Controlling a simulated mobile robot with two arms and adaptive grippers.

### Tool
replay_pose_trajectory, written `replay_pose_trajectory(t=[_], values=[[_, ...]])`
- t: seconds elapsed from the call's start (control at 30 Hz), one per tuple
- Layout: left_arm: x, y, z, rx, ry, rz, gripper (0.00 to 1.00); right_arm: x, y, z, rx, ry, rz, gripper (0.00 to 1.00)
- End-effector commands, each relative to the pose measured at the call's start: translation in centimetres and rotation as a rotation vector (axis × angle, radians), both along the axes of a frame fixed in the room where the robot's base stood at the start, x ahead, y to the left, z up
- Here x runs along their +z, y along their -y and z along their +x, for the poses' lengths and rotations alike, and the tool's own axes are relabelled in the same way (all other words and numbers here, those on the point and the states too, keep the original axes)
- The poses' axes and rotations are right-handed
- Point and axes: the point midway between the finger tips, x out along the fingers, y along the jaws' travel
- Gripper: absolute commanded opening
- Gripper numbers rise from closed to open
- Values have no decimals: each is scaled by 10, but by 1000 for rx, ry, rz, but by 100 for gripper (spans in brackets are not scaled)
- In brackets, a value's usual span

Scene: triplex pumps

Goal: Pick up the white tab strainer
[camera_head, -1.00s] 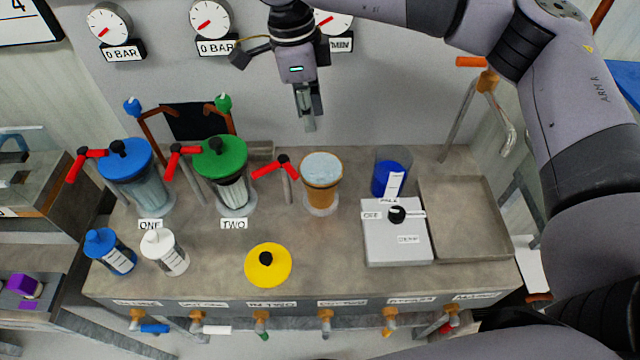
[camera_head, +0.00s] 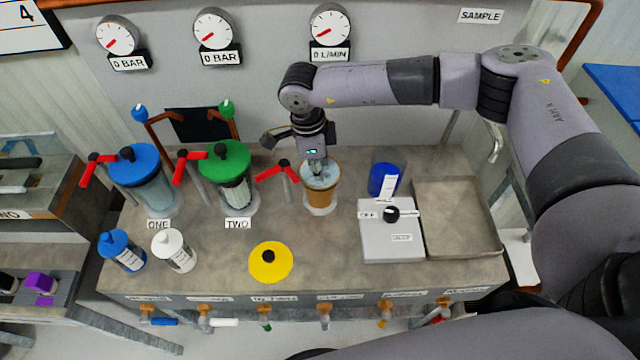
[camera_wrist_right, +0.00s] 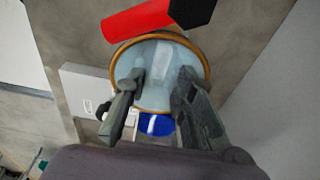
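An orange-brown pot (camera_head: 322,194) stands on the bench, open at the top, with pale blue-white contents. In the right wrist view, its rim (camera_wrist_right: 117,62) surrounds a pale, whitish upright shape (camera_wrist_right: 165,62), which looks like the tab of the white strainer; the rest of the strainer is hidden in the pot. My right gripper (camera_head: 318,172) points down into the pot's mouth. In the right wrist view, its two fingers (camera_wrist_right: 160,88) are apart, one on each side of the pale shape, with a gap visible between them. My left gripper is not in view.
A red-handled valve (camera_head: 278,172) stands close left of the pot. The blue cup (camera_head: 382,180) and a white switch box (camera_head: 390,245) are to the right, beside an empty tray (camera_head: 455,220). A yellow lid (camera_head: 270,262) lies in front. Green (camera_head: 225,160) and blue (camera_head: 133,163) capped housings stand left.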

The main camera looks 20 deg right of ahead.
Motion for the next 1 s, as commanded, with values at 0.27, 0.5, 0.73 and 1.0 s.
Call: replay_pose_trajectory(t=[0.27, 0.5, 0.73, 1.0], values=[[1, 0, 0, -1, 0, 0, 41, -7, 1, 0, 0, 1, 0, 23], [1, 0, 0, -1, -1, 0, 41, -7, 1, 0, 0, 0, 0, 9], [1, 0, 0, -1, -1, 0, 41, -7, 1, 0, 0, 1, 0, 0], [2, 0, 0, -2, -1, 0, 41, -6, 1, 0, 0, 1, 0, 0]])
